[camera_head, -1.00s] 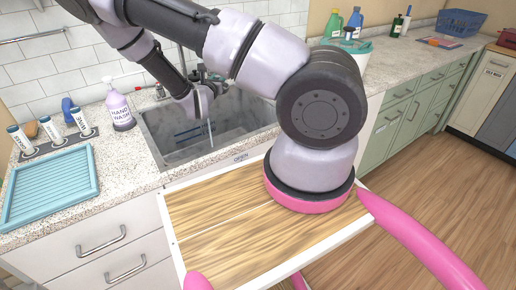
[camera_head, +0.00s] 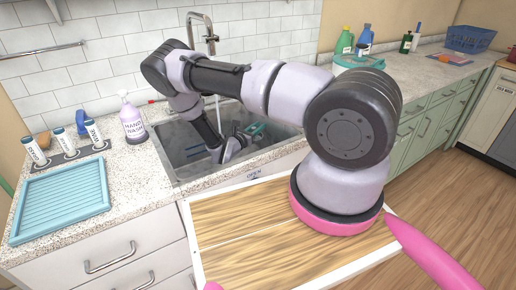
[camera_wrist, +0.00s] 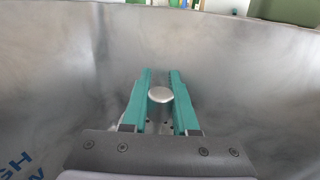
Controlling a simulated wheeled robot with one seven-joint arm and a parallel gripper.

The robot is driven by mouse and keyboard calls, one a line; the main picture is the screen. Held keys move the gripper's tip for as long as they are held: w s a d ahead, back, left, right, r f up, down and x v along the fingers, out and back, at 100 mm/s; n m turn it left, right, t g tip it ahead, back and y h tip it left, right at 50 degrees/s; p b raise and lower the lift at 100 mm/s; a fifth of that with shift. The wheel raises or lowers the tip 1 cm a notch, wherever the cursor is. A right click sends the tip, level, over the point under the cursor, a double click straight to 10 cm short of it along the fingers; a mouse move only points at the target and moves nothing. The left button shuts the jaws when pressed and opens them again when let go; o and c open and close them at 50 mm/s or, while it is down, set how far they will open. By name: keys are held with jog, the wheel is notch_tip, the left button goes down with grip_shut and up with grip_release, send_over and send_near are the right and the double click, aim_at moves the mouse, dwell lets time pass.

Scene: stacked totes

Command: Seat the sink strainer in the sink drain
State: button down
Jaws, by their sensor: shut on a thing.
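My gripper (camera_wrist: 160,100) has teal fingers closed around a small pale round disc, which looks like the top of the sink strainer (camera_wrist: 159,94). The strainer cannot be made out there. The drain is not visible in either view, so I cannot tell how the strainer stands to it.
The sink's walls surround my gripper, with blue lettering (camera_wrist: 18,165) on the metal at lower left in the wrist view. A faucet (camera_head: 203,30) stands behind the sink. A hand-wash bottle (camera_head: 132,122) and a blue drying tray (camera_head: 62,198) are to the left.

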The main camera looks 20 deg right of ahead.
notch_tip(320, 180, down, 11)
jog(key=shift+r, duration=0.1)
dwell(0.3)
jog(key=shift+s+f, duration=0.1)
jog(key=shift+f, duration=0.3)
